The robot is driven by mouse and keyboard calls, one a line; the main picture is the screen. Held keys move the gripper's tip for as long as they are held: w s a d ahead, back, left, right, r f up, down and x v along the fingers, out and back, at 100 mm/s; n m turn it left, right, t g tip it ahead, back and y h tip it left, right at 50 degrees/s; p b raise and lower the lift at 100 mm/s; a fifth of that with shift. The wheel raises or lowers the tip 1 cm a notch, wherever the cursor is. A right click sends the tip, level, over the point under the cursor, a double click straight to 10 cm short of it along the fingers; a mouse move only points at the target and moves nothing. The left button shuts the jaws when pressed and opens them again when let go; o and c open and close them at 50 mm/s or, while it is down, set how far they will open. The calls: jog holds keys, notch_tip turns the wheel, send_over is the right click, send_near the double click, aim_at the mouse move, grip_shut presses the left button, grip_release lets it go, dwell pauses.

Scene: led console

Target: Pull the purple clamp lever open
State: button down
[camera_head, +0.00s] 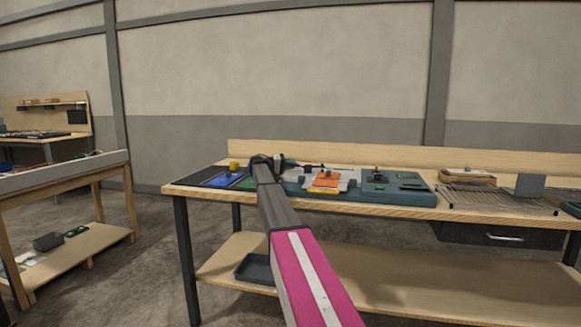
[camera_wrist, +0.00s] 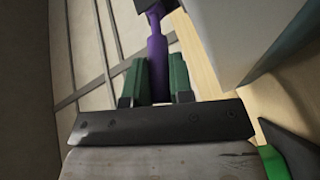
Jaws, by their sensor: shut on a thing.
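In the wrist view the purple clamp lever (camera_wrist: 158,55) stands as a slim purple rod running up from between the two green fingers of my gripper (camera_wrist: 157,80). The fingers are shut on its lower part, and its upper end meets a dark piece at the top of the picture. In the head view my gripper (camera_head: 264,161) is over the left part of the workbench. The lever cannot be made out there, with my arm in front of that area.
The workbench (camera_head: 400,208) also bears an orange block (camera_head: 326,180) on a pale fixture, a teal board (camera_head: 395,186), a yellow piece (camera_head: 234,166) and a wire rack (camera_head: 495,199). In the wrist view a large grey body (camera_wrist: 245,35) is close to the right of the fingers.

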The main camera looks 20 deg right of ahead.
jog(key=r+y, duration=0.1)
jog(key=r+m+y, duration=0.1)
jog(key=shift+s+d+t+y, duration=0.2)
jog(key=shift+d+t+y, duration=0.1)
jog(key=shift+s+d+r+m+t+y, duration=0.2)
jog(key=shift+d+r+m+t+y, duration=0.15)
jog(key=shift+r+y, duration=0.35)
jog(key=y, duration=0.1)
jog(key=s+d+r+m+t+y, duration=0.1)
jog(key=y, duration=0.1)
jog(key=shift+s+d+r+m+y, duration=0.15)
jog(key=shift+d+r+m+y, duration=0.1)
jog(key=shift+d+r+y, duration=0.15)
jog(key=shift+s+d+r+m+t+y, duration=0.2)
jog(key=shift+s+d+m+t+y, duration=0.15)
jog(key=shift+d+t+y, duration=0.35)
jog(key=shift+s+d+r+m+t+y, duration=0.25)
jog(key=shift+s+t+y, duration=0.15)
jog(key=shift+y, duration=0.6)
jog(key=c, duration=1.3)
grip_release()
jog(key=shift+d, duration=0.1)
jog(key=v, duration=1)
jog(key=shift+s+r, duration=0.1)
jog(key=shift+r, duration=0.2)
